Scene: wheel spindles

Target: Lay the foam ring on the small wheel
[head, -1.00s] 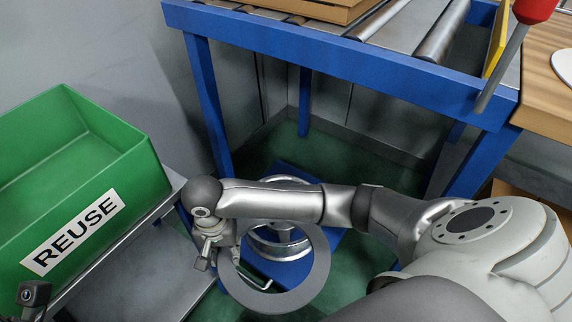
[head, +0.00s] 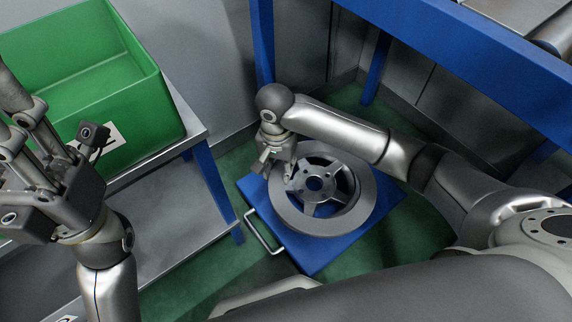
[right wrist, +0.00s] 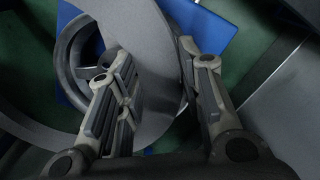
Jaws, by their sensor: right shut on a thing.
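The foam ring is a flat grey ring (head: 352,214), lying about level over the small wheel in the head view. The silver spoked wheel (head: 316,184) shows through the ring's hole, low on a blue board. My right gripper (head: 275,163) is shut on the ring's left edge. In the right wrist view the ring (right wrist: 150,50) passes between my right fingers (right wrist: 165,85), with part of the wheel (right wrist: 68,58) behind. I cannot tell whether ring and wheel touch. My left gripper (head: 18,125) is open and empty at the left edge, its tips partly cut off.
The blue board (head: 312,258) has a metal handle (head: 262,235) and rests on the green floor. A green bin (head: 125,105) stands on a grey metal table (head: 185,225) at left. A blue-framed roller table (head: 440,45) stands behind.

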